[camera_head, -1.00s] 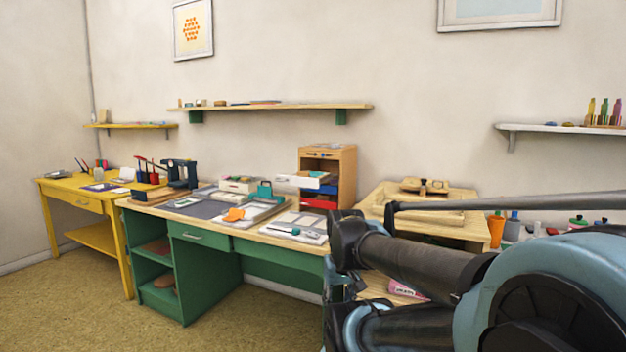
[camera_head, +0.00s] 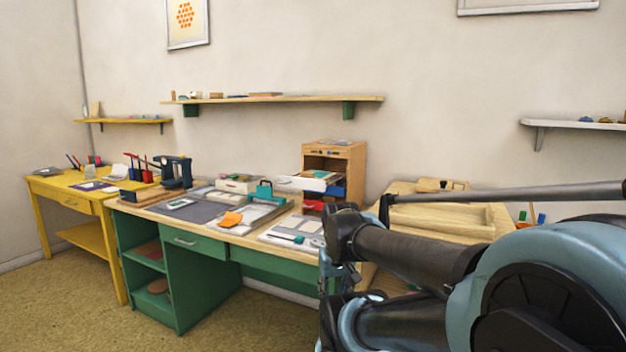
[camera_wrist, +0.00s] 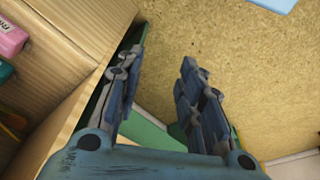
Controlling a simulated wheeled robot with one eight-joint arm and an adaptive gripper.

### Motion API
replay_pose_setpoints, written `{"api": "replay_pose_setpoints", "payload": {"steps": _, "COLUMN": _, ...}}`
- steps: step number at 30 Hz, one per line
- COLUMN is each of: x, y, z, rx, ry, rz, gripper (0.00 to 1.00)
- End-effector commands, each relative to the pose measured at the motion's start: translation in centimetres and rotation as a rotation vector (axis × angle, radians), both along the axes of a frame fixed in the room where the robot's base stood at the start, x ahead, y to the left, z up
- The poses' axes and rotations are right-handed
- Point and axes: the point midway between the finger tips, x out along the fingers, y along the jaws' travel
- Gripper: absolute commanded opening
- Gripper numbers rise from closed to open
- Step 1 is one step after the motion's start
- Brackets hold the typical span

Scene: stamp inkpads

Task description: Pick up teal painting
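I cannot pick out a teal painting for certain. A flat light-blue piece (camera_wrist: 276,4) is cut by the top edge of the wrist view, over the tan floor; I cannot tell what it is. In the head view, a framed picture (camera_head: 525,8) on the wall at the top right shows only its lower edge. Another framed picture (camera_head: 187,20) with orange dots hangs at the upper left. My gripper (camera_wrist: 161,62) is open and empty, its two fingers apart above the floor, beside a wooden edge.
A green desk (camera_head: 210,290) with papers and tools stands at centre left, a yellow desk (camera_head: 75,205) beyond it. A wooden bench (camera_head: 480,230) is behind my arm. In the wrist view a pink bottle (camera_wrist: 9,38) lies by wood. Floor (camera_head: 60,310) is open at lower left.

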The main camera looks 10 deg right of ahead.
Motion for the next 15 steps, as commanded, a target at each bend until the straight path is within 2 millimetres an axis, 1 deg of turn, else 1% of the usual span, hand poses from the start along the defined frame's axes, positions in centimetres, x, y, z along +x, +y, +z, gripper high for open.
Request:
{"api": "replay_pose_setpoints", "payload": {"steps": 2, "x": 0.0, "y": 0.0, "z": 0.0, "rx": 0.000, "ry": 0.000, "rz": -0.002, "gripper": 0.35}}
{"api": "replay_pose_setpoints", "payload": {"steps": 3, "x": -0.6, "y": 0.0, "z": 0.6, "rx": 0.003, "ry": -0.010, "rz": -0.008, "gripper": 0.35}}
{"api": "replay_pose_setpoints", "payload": {"steps": 4, "x": -0.6, "y": 0.0, "z": 0.9, "rx": 0.005, "ry": -0.011, "rz": -0.016, "gripper": 0.35}}
{"api": "replay_pose_setpoints", "payload": {"steps": 5, "x": -0.4, "y": 0.0, "z": 1.3, "rx": 0.010, "ry": -0.012, "rz": -0.031, "gripper": 0.35}}
{"api": "replay_pose_setpoints", "payload": {"steps": 8, "x": 1.1, "y": 0.1, "z": 3.5, "rx": 0.038, "ry": -0.009, "rz": -0.114, "gripper": 0.35}}
{"api": "replay_pose_setpoints", "payload": {"steps": 11, "x": 3.5, "y": 0.1, "z": 6.9, "rx": 0.083, "ry": -0.004, "rz": -0.253, "gripper": 0.35}}
{"api": "replay_pose_setpoints", "payload": {"steps": 12, "x": 4.6, "y": 0.2, "z": 8.6, "rx": 0.105, "ry": -0.002, "rz": -0.321, "gripper": 0.35}}
{"api": "replay_pose_setpoints", "payload": {"steps": 14, "x": 6.4, "y": 0.2, "z": 11.1, "rx": 0.139, "ry": 0.003, "rz": -0.427, "gripper": 0.35}}
{"api": "replay_pose_setpoints", "payload": {"steps": 15, "x": 7.6, "y": 0.2, "z": 12.7, "rx": 0.163, "ry": 0.009, "rz": -0.498, "gripper": 0.35}}
